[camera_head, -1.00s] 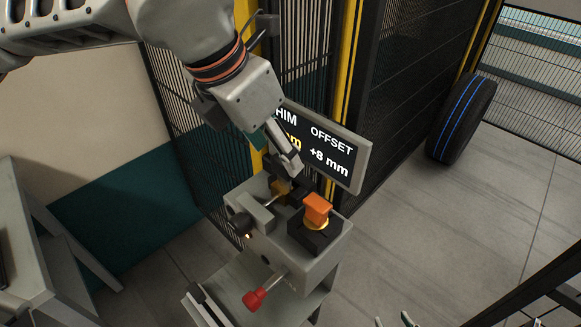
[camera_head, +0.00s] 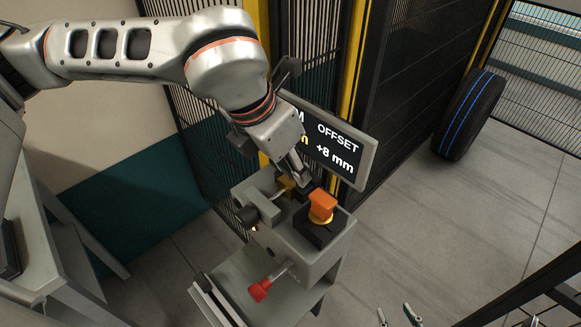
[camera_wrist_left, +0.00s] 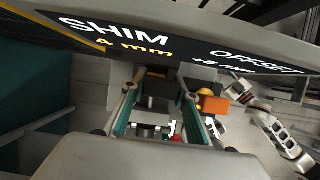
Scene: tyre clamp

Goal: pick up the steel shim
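My left gripper (camera_head: 303,181) is low over the back of the grey clamp fixture (camera_head: 318,262), in front of the display. In the left wrist view its two teal-padded fingers (camera_wrist_left: 157,112) stand apart, with dark and grey fixture parts visible between them. I cannot pick out the steel shim for certain in either view. My right gripper (camera_head: 398,316) shows only as two separated fingertips at the bottom edge of the head view, away from the fixture.
The display (camera_head: 335,150) reads OFFSET +8 mm; the wrist view shows SHIM 4 mm. An orange block (camera_head: 322,205) sits on a black base on the fixture. A red knob (camera_head: 260,291) sticks out in front. A tyre (camera_head: 468,115) stands right, beyond open floor.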

